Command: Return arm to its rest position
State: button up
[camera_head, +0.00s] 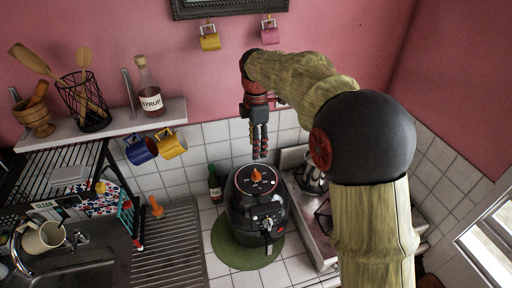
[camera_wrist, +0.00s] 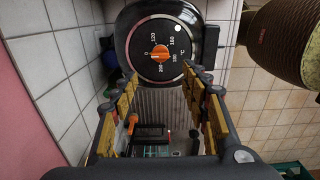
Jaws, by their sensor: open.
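My gripper (camera_head: 259,146) hangs from my raised arm in the head view, pointing down above the back of a black air fryer. It also shows in the wrist view (camera_wrist: 166,88), its padded fingers spread apart with nothing between them. The air fryer (camera_head: 246,213) stands on a green round mat (camera_head: 228,250) and has an orange dial on top. In the wrist view the air fryer (camera_wrist: 204,42) is beyond the fingertips, its dial near the top centre. My gripper appears apart from it.
A white shelf (camera_head: 172,109) at left carries a syrup bottle (camera_head: 151,88), a wire utensil basket and a mortar. Mugs hang below it. A stove (camera_head: 313,229) is at right beneath my arm. A sink and drainer lie at lower left.

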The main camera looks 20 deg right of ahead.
dwell(0.3)
jog(key=s+f+m+t+b, duration=0.2)
jog(key=s+f+m+b, duration=0.3)
jog(key=s, duration=0.5)
jog(key=s+f+m+t+b, duration=0.1)
jog(key=s+f+m+b, duration=0.5)
jog(key=s+b, duration=0.3)
jog(key=s+f+m+t+b, duration=0.2)
jog(key=s+f+m+b, duration=0.4)
jog(key=s, duration=0.7)
jog(key=shift+s+d+m+t+b, duration=0.15)
jog(key=shift+d+m+t+b, duration=0.15)
jog(key=shift+m+b, duration=0.3)
jog(key=shift+c, duration=0.7)
